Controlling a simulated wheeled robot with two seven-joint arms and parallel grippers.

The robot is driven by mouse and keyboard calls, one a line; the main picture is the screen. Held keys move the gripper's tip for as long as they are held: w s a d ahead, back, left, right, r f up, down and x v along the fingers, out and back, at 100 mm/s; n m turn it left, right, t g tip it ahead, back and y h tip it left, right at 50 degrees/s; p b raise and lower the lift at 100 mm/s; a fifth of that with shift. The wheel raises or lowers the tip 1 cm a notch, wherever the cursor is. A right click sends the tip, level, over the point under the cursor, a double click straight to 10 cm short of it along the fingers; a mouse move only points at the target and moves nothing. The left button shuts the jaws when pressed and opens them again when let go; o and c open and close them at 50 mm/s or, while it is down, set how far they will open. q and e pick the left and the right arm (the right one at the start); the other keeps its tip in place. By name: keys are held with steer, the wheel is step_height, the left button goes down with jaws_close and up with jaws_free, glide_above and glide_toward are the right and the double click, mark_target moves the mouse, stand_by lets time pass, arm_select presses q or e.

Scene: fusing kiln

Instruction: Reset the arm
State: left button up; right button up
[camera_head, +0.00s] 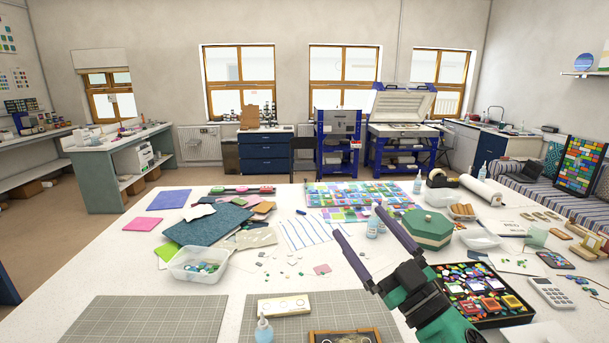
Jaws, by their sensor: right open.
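My right gripper (361,222) reaches in from the bottom right over the white worktable (100,255). The fingers point toward the back of the table, left of a green octagonal box (428,228). My left gripper does not show.
A clear tub (196,270) of glass bits stands at left. A black tray (512,318) of coloured glass lies close right of my arm. Squeeze bottles (372,226) stand behind the fingers. Grey cutting mats (130,318) lie at the front.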

steer(key=s+d+f+m+g+h, duration=0.1)
steer(key=d+f+m+g+h, duration=0.2)
steer(key=d+f+m+h, duration=0.5)
steer(key=s+d+f+m+g+h, duration=0.15)
steer(key=d+f+h, duration=0.35)
steer(key=f, duration=0.7)
steer(key=s+f+n+g+y, duration=0.1)
steer(key=s+f+n+g, duration=0.1)
steer(key=s+f+g, duration=1.3)
steer(key=s+f+t+b, duration=0.1)
steer(key=s+f+b, duration=0.2)
steer(key=f, duration=1.2)
steer(key=s+f+t+b, duration=0.1)
steer(key=s+f+b, duration=0.2)
steer(key=f, duration=1.3)
steer(key=s+d+f+g+b, duration=0.1)
steer(key=s+f+b, duration=0.3)
steer(key=s+f, duration=1.2)
step_height(320, 180, down, 2)
steer(key=shift+s+d+f, duration=0.1)
steer(key=shift+s+d, duration=0.05)
steer(key=shift+d, duration=0.5)
